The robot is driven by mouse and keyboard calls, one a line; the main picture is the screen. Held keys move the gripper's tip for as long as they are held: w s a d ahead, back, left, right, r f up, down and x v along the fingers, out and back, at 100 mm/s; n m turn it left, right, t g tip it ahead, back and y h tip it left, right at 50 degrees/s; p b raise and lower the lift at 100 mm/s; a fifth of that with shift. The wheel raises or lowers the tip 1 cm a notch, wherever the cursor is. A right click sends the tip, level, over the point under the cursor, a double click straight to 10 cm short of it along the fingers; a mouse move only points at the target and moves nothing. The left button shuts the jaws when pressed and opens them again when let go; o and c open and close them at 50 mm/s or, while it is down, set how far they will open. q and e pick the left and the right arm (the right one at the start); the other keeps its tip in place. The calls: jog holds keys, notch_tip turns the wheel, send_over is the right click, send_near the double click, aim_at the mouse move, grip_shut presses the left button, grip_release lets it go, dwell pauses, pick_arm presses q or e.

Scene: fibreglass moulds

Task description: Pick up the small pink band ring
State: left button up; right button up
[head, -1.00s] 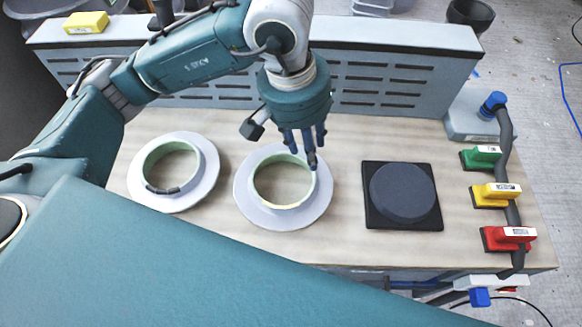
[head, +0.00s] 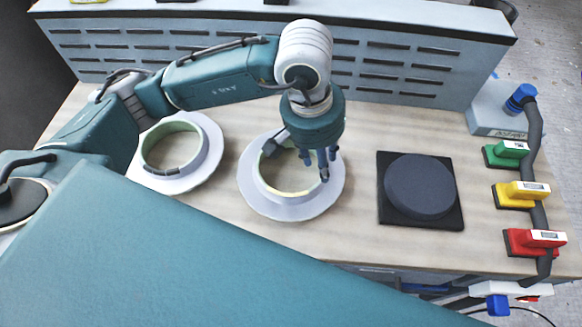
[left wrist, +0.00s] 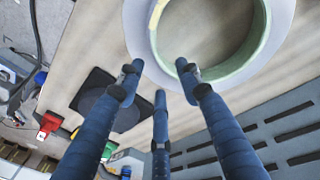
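Two ring moulds with wide pale grey flanges and green inner collars lie on the wooden bench. The middle ring (head: 268,207) has a yellow stretch on its collar and also shows in the left wrist view (left wrist: 135,45). The left ring (head: 213,150) has a dark stretch on its collar. I make out no pink band on either. My left gripper (head: 322,164) is above the right side of the middle ring. In the left wrist view its blue fingers (left wrist: 160,82) are spread and empty, one tip overlapping the collar. My right gripper is out of view.
A black square plate with a round disc (head: 420,190) lies right of the middle ring. Green (head: 507,152), yellow (head: 521,194) and red (head: 535,240) clamps line the right edge. A slotted grey panel (head: 400,60) closes the back. My teal body hides the front left.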

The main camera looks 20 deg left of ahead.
pick_arm(q)
jog(key=f+p, duration=0.2)
jog(key=f, duration=0.1)
jog(key=d+f, duration=0.1)
jog(key=shift+w+f+p, duration=0.25)
jog(key=shift+f+p, duration=0.05)
jog(key=shift+p, duration=0.1)
jog(key=shift+w+d+f, duration=0.1)
jog(key=shift+f, duration=0.5)
grip_shut()
